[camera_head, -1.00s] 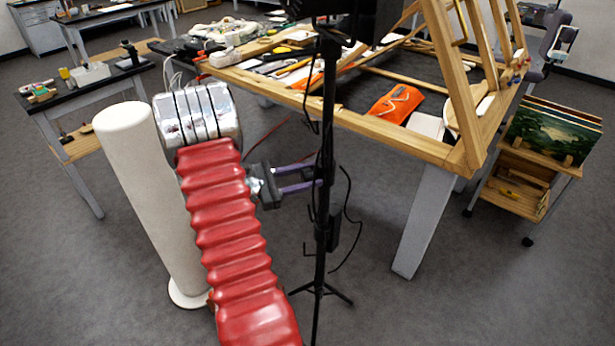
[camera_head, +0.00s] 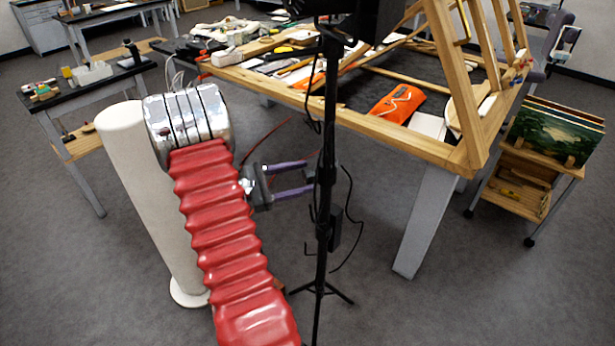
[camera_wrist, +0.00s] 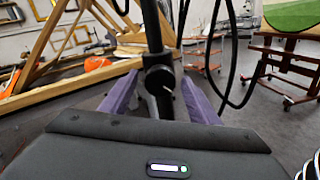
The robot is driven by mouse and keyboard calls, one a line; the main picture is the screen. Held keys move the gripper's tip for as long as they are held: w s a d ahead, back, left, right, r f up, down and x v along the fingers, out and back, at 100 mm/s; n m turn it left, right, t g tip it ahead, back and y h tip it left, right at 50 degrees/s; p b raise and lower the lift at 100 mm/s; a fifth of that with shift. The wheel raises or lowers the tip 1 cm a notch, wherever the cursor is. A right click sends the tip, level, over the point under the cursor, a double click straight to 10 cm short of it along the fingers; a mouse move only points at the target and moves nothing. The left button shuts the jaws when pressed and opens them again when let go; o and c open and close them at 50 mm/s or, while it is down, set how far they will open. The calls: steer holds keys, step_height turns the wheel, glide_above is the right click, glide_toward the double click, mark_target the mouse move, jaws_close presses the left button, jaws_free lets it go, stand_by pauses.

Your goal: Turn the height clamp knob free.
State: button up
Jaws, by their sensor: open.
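The black stand (camera_head: 321,262) rises upright on a tripod foot in the head view. Its height clamp knob (camera_wrist: 158,80) is dark with a pale line on its face, near the middle of the wrist view on the pole. In the head view I cannot clearly make the knob out against the black pole. My gripper (camera_head: 311,178) comes from the left, its two purple fingers apart and pointing at the pole. In the wrist view the fingers stand left and right of the knob, with gaps showing on both sides. Nothing is held.
A wooden workbench (camera_head: 400,133) with tools and an easel frame stands behind the stand. A black cable (camera_wrist: 235,75) loops right of the pole. A white column (camera_head: 150,190) stands beside my red arm. A cart with paintings (camera_head: 550,135) is at right. The floor around the tripod is clear.

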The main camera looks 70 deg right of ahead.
steer(key=v, duration=1.1)
stand_by(0.3)
steer(key=s+a+f+m+t+y, duration=0.2)
steer(key=a+f+y, duration=0.25)
steer(key=f, duration=0.25)
steer(key=w+a+r+m+t+y, duration=0.15)
steer(key=a+t, duration=0.25)
steer(key=a, duration=0.7)
steer(key=w+a+r+m+t+y, duration=0.1)
steer(key=w+a+r+t, duration=0.3)
steer(key=a, duration=0.5)
steer(key=w+a+r+m+t+y, duration=0.1)
steer(key=w+a+r+t+y, duration=0.2)
steer(key=a, duration=0.5)
steer(key=s+a+r+n+t, duration=0.1)
steer(key=a+r+n+t, duration=0.1)
steer(key=a+r+t, duration=0.5)
steer(key=a+r, duration=0.4)
steer(key=a, duration=0.2)
steer(key=shift+a+r, duration=0.2)
steer(key=shift+a, duration=0.05)
